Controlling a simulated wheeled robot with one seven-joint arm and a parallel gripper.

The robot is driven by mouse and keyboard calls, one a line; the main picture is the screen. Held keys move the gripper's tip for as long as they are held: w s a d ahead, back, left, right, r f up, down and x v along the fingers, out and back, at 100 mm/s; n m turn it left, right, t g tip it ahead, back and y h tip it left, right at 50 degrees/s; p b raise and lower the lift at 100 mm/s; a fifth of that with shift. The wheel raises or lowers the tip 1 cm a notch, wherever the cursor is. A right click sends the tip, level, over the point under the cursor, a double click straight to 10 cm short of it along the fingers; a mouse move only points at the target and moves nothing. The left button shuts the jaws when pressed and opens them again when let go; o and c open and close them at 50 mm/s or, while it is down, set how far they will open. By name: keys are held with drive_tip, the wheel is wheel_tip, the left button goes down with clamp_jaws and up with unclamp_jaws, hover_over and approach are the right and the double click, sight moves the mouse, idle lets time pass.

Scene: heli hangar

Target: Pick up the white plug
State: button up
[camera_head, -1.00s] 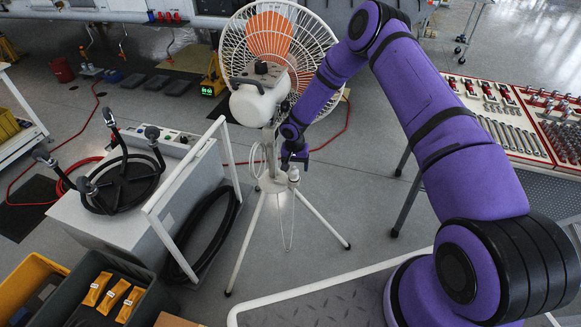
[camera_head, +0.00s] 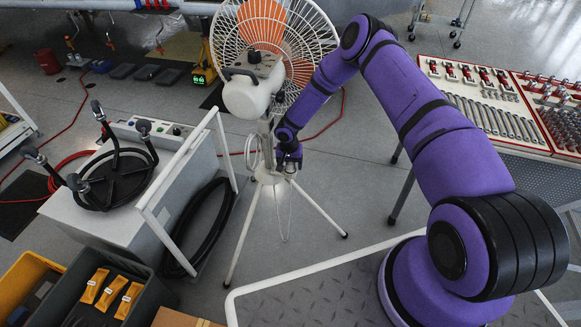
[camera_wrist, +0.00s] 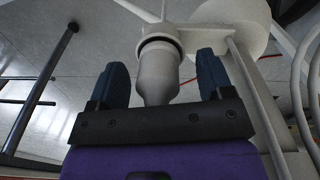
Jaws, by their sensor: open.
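The white plug (camera_wrist: 158,72) sits between the two dark blue fingers of my gripper (camera_wrist: 161,75) in the wrist view. A dark ring shows around its far end, and its near end drops behind the gripper's black bar. The fingers stand apart on either side, with a visible gap to the plug on each side. In the head view, my gripper (camera_head: 289,158) is beside the fan's stand and mostly hides the plug, with a small pale part (camera_head: 291,171) showing below it.
A white and orange fan (camera_head: 262,45) stands on a tripod (camera_head: 243,232) right by my gripper. A grey cabinet (camera_head: 115,222) with a white handle frame is at the left. A tool table (camera_head: 490,105) is at the right. Bins (camera_head: 28,285) stand at the lower left.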

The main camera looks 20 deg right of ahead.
drive_tip(key=shift+f, duration=0.2)
drive_tip(key=c, duration=1)
drive_tip(key=shift+c, duration=0.2)
drive_tip(key=shift+r, duration=0.15)
